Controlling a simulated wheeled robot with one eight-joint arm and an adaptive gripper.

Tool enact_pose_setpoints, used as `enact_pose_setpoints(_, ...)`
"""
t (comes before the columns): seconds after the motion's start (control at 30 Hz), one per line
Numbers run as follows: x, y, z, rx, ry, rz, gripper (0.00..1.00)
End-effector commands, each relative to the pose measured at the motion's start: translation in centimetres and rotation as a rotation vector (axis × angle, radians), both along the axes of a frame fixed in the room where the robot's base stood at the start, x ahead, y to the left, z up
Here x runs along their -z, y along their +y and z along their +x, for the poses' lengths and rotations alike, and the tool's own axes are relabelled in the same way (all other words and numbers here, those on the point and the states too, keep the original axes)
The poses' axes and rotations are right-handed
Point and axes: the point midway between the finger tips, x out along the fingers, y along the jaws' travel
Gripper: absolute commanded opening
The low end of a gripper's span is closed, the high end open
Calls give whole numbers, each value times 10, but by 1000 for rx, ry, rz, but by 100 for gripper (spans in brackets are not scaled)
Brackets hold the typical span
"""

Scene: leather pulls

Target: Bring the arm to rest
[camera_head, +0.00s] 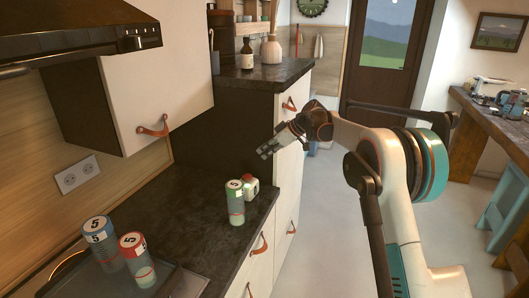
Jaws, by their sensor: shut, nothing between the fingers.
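My gripper (268,151) is at the middle of the view, at the end of my white and teal arm, which comes in from the right. It points left and slightly down, and its fingers are shut with nothing between them. It hangs in the air in front of the tall cabinet's (287,170) pale drawer fronts, above the far end of the dark counter (190,205). I cannot tell whether it touches the cabinet. It looks clear of the cans below it.
Two more cans, one blue (101,244) and one red-topped (137,259), stand on a dark tray (182,285). A cupboard with a leather pull (153,130) hangs above. Open floor (320,220) lies right.

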Motion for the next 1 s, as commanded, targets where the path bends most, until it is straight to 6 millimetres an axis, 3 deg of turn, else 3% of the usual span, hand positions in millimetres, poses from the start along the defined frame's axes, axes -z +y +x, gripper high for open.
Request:
enact_pose_setpoints(0.17, -10, -4, -7, 22, 10, -8, 0)
enact_pose_setpoints(0.37, -45, -25, -41, 128, 54, -41, 0)
enact_pose_setpoints(0.7, -98, -68, -132, 361, 129, -98, 0)
enact_pose_setpoints(1.0, -119, -106, -227, 569, 168, -130, 0)
